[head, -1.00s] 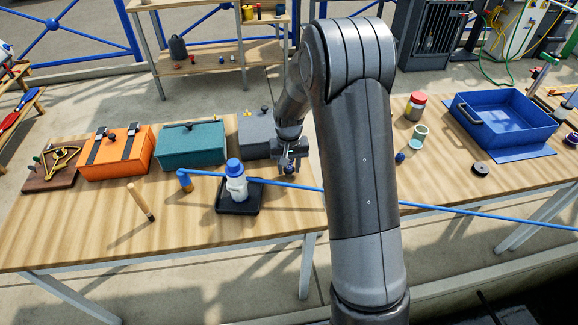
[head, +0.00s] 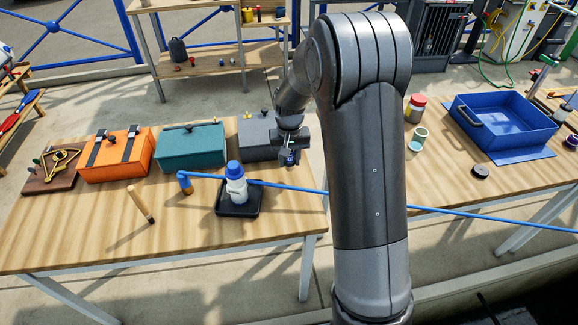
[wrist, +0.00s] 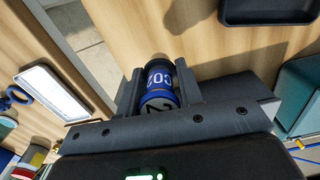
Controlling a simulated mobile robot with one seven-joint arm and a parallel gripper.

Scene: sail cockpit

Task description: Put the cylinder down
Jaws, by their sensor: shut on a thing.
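My gripper (head: 289,161) is over the wooden table beside the grey box, small and partly dark in the head view. In the wrist view my gripper (wrist: 158,76) has its two fingers on either side of a blue cylinder (wrist: 158,80). The cylinder has white "CO2" lettering and a dark top or end, and the gripper is shut on it. Wood surface shows beyond it. In the head view only a little blue shows at the fingers. I cannot tell whether the cylinder touches the table.
A black tray (head: 254,211) with a white bottle (head: 237,190) stands left of the gripper. A blue rod (head: 300,188) crosses the table in front. Grey (head: 256,146), teal (head: 190,150) and orange (head: 118,160) boxes line the back. Bare wood lies between tray and gripper.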

